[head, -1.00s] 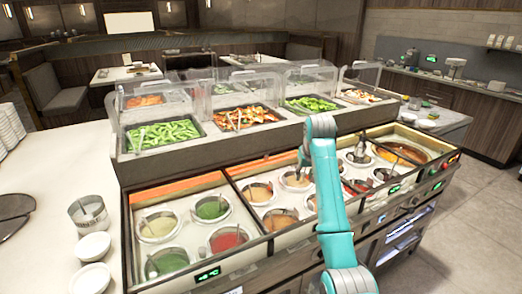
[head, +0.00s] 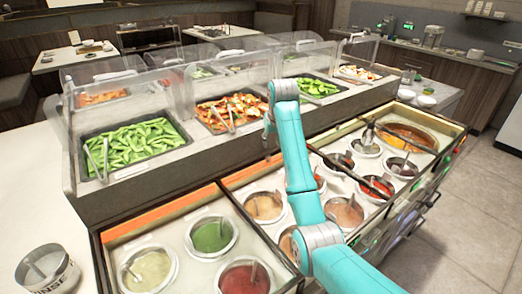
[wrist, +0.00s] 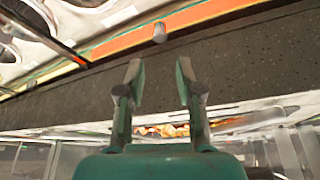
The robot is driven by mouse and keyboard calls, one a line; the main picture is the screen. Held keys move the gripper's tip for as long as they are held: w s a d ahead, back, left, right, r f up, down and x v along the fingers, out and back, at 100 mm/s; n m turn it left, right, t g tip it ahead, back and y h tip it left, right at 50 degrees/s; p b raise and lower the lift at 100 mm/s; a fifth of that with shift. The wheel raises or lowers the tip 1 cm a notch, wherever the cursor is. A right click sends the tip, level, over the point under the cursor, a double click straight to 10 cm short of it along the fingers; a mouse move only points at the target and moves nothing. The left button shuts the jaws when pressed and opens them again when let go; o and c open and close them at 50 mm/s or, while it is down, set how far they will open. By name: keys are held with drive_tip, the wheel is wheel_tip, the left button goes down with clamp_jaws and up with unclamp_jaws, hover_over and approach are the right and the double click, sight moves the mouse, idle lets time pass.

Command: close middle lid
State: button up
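My gripper (wrist: 160,78) is open and empty in the wrist view, its two fingers apart above a dark counter ledge (wrist: 235,62). A small grey peg (wrist: 159,32) stands beyond the fingertips, against an orange strip, and touches neither finger. In the head view the gripper is largely hidden by my teal arm, near the back edge of the middle sauce section (head: 240,178). Clear raised covers, the middle one (head: 232,72) among them, stand over the food pans behind. I cannot tell which part is the middle lid; the sauce pots in the middle section show uncovered.
The left sauce section (head: 160,222) and right sauce section (head: 345,135) hold uncovered pots, some with ladles. Pans of green pods (head: 130,148) and mixed vegetables (head: 232,112) sit on the raised shelf. A metal container (head: 47,270) stands on the white counter at left.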

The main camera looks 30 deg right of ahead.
sight(268, 156)
drive_tip(key=x, duration=1)
drive_tip(key=shift+w+f, duration=0.15)
drive_tip(key=shift+f, duration=0.2)
clamp_jaws()
